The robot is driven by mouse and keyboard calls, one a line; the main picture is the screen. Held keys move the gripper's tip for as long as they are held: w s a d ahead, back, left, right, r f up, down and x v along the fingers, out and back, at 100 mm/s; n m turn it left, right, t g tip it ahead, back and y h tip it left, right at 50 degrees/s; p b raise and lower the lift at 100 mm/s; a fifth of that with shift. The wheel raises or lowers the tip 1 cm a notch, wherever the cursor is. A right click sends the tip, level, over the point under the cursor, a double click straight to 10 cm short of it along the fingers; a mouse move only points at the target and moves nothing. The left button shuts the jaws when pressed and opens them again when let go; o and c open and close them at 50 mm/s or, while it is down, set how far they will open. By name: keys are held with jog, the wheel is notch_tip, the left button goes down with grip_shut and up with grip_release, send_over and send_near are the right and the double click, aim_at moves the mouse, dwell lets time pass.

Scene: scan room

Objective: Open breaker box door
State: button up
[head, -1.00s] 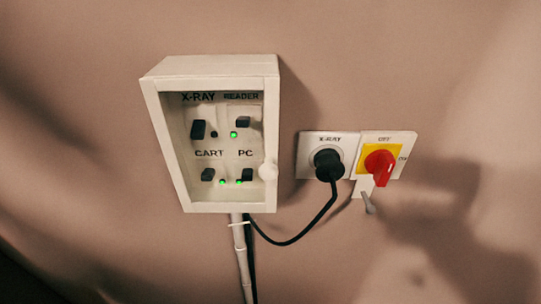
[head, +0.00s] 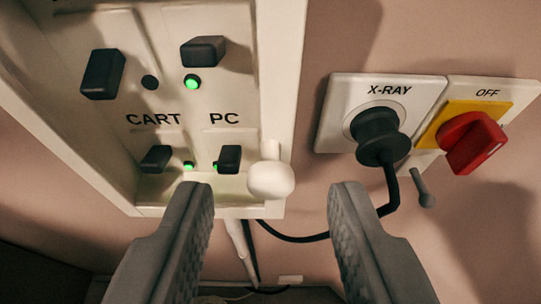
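The breaker box (head: 284,75) is a cream wall box at the upper left, with its door shut. Black switches and green lights labelled CART and PC show through the door's clear pane. The door's round white knob (head: 271,180) sticks out at the lower right of the door frame. My gripper (head: 270,190) is open and empty in the lower middle. In the picture its two grey fingers stand on either side of the knob, with gaps on both sides. I cannot tell how far the fingertips are from the knob in depth.
Right of the box, an X-RAY socket (head: 333,128) holds a black plug (head: 381,135) with a hanging cable. Beside it is a red rotary switch (head: 470,140) on a yellow plate, marked OFF. A small grey peg (head: 422,187) sticks out below. A pale conduit runs down under the box.

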jog(key=shift+w+f, duration=0.15)
jog(key=shift+w, duration=0.35)
grip_shut()
